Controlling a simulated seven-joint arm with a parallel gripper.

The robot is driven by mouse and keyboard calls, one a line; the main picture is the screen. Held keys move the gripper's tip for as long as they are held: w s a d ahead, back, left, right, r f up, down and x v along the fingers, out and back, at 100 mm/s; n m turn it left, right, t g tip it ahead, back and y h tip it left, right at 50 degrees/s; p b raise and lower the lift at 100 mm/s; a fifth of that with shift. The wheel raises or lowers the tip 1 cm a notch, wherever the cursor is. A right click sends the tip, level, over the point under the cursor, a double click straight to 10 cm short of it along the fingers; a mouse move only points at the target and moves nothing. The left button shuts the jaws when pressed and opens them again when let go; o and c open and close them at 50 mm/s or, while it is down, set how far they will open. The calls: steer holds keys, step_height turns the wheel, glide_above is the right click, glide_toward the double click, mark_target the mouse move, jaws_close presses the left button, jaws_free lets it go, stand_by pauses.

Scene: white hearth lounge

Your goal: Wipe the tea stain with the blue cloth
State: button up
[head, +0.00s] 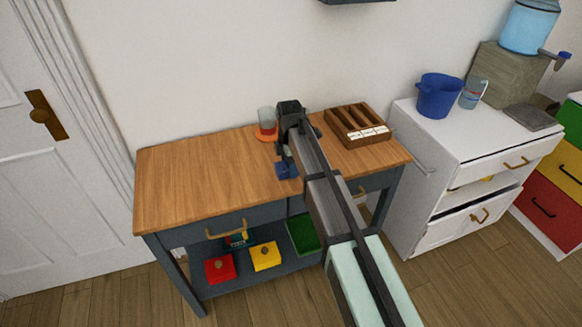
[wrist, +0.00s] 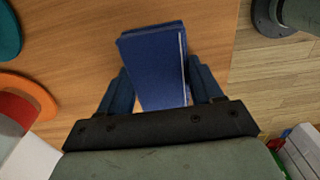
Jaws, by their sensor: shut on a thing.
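The blue cloth (wrist: 152,62) is a folded, block-like piece between the two fingers of my gripper (wrist: 158,88) in the wrist view. My gripper is shut on it. In the head view the cloth (head: 287,169) shows as a small blue patch beside my gripper (head: 283,155), over the wooden tabletop (head: 205,175) near its front middle. I cannot tell whether the cloth touches the wood. No tea stain can be made out in either view; my arm and the cloth hide part of the tabletop.
A wooden compartment box (head: 357,126) sits at the tabletop's back right. The tabletop's left half is clear. A white cabinet (head: 455,145) with a blue bucket (head: 438,95) stands to the right.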

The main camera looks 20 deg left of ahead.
steer(key=shift+w+a, duration=2.8)
step_height(320, 180, up, 2)
steer(key=shift+s+d+r, duration=0.15)
steer(key=shift+r, duration=0.1)
step_height(320, 180, up, 6)
steer(key=shift+f, duration=0.25)
